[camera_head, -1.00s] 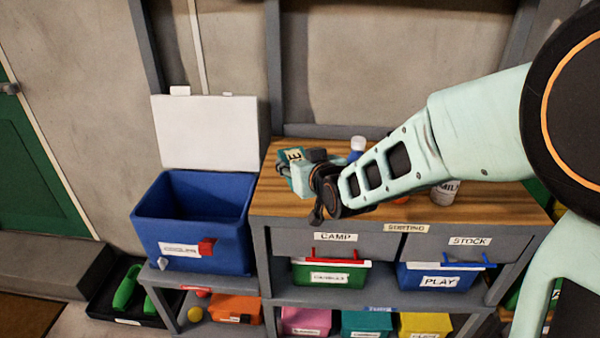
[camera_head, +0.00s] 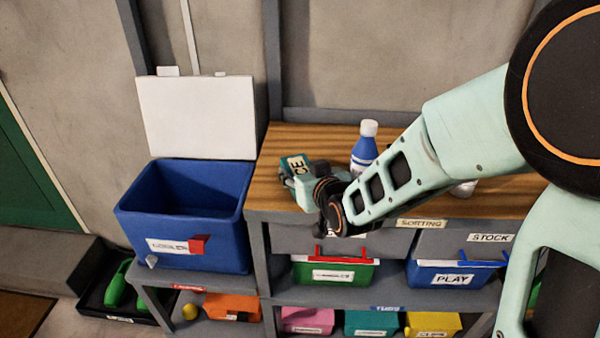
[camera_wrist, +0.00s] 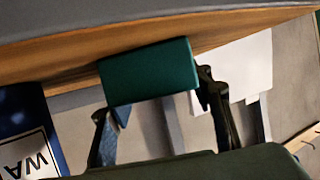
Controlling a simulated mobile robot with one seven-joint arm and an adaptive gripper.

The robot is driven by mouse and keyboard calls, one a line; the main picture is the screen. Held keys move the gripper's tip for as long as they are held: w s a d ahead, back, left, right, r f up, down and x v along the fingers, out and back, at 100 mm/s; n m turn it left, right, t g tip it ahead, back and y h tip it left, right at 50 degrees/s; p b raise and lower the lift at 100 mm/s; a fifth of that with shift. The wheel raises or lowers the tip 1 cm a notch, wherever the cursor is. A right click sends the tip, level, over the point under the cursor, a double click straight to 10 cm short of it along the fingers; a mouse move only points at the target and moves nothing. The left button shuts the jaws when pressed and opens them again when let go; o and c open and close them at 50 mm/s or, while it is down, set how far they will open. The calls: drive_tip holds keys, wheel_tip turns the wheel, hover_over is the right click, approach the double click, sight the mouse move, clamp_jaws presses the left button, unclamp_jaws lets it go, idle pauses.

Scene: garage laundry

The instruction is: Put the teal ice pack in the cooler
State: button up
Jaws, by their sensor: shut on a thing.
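The teal ice pack (camera_head: 296,166), marked with dark letters on a pale label, is in my gripper (camera_head: 304,186) over the left part of the wooden bench top. The wrist view shows the teal pack (camera_wrist: 150,72) between the two dark fingers of my gripper (camera_wrist: 155,98), which is shut on it. I cannot tell whether the pack touches the wood. The blue cooler (camera_head: 225,245) stands left of the bench on a lower grey shelf, open at the top. Its white lid (camera_head: 196,117) stands upright behind it. The cooler's floor is hidden.
A blue bottle with a white cap (camera_head: 365,148) stands on the bench top (camera_head: 275,200) just right of my gripper. Another container is mostly hidden behind my arm. Labelled bins, including a green one (camera_head: 335,273), fill the shelves below.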

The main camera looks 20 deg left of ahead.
drive_tip(key=shift+r, duration=0.2)
drive_tip(key=shift+f, duration=0.15)
drive_tip(key=o, duration=1.4)
drive_tip(key=shift+s+d+r, duration=0.1)
drive_tip(key=shift+d+r, duration=0.05)
drive_tip(key=shift+r, duration=0.05)
